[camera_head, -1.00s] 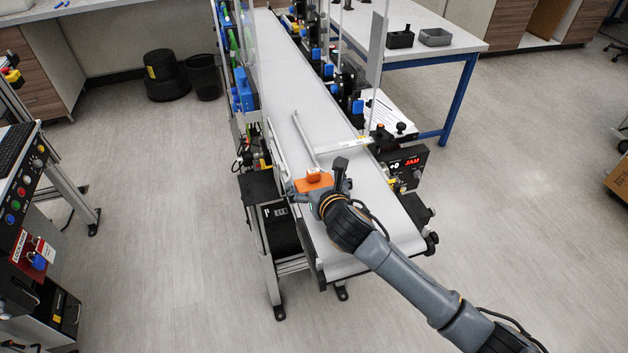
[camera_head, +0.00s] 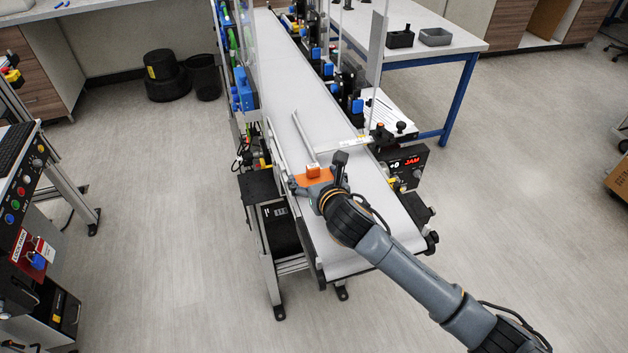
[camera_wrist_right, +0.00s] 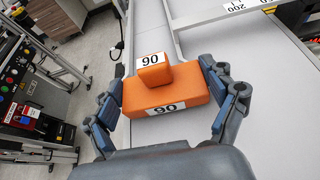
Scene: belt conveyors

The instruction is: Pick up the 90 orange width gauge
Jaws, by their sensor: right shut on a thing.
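The 90 orange width gauge (camera_head: 316,173) is at the near left part of the belt in the head view. In the right wrist view the gauge (camera_wrist_right: 165,92) is an orange block with a smaller raised block on it, each bearing a white label marked 90. My right gripper (camera_head: 314,178) has its fingers on either side of the gauge and is shut on it. In the right wrist view the gripper (camera_wrist_right: 163,95) shows blue pads flanking the block. Whether the gauge still touches the belt is unclear. My left gripper is not in view.
The white belt (camera_head: 300,85) runs away from me between side rails. A thin pale bar (camera_head: 304,132) and a white crossbar (camera_head: 344,145) lie just beyond the gauge. A control box (camera_head: 405,163) reading JAM is at the right. The near belt end is clear.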

